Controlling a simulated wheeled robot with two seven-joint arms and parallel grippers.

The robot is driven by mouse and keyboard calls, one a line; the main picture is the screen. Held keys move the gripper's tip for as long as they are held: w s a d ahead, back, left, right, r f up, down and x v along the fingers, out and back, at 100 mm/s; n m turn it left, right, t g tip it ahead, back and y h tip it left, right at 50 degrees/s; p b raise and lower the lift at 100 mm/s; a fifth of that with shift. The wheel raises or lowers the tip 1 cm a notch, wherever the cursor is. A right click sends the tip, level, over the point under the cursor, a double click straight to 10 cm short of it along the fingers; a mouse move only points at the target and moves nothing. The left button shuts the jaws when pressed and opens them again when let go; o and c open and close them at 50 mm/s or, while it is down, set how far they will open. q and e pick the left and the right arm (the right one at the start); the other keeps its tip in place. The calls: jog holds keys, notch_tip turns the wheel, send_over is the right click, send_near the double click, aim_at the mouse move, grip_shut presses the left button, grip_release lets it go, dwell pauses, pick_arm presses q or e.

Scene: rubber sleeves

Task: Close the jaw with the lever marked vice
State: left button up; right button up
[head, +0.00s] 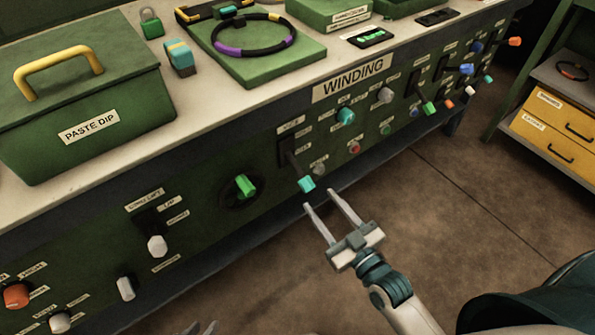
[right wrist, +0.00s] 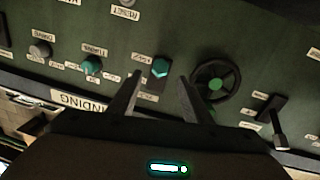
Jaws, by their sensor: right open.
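The lever with a teal tip (head: 307,184) sticks out of a dark slot on the green front panel, below a small label (head: 291,124) that seems to read VICE. In the right wrist view the teal tip (right wrist: 160,67) shows between the two fingertips. My right gripper (head: 319,198) is open and empty, its fingertips just below and right of the teal tip in the head view; contact is not visible. It also shows in the right wrist view (right wrist: 160,77). Only the fingertips of my left gripper (head: 200,327) show at the bottom edge, slightly apart.
A teal knob (head: 346,116) and several other controls lie right. The green PASTE DIP box (head: 85,95) stands on the bench. Floor in front is clear.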

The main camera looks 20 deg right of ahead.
aim_at(298, 172)
jog(key=x, duration=1.2)
jog(key=shift+w+b, duration=0.2)
jog(key=shift+b, duration=0.15)
grip_shut()
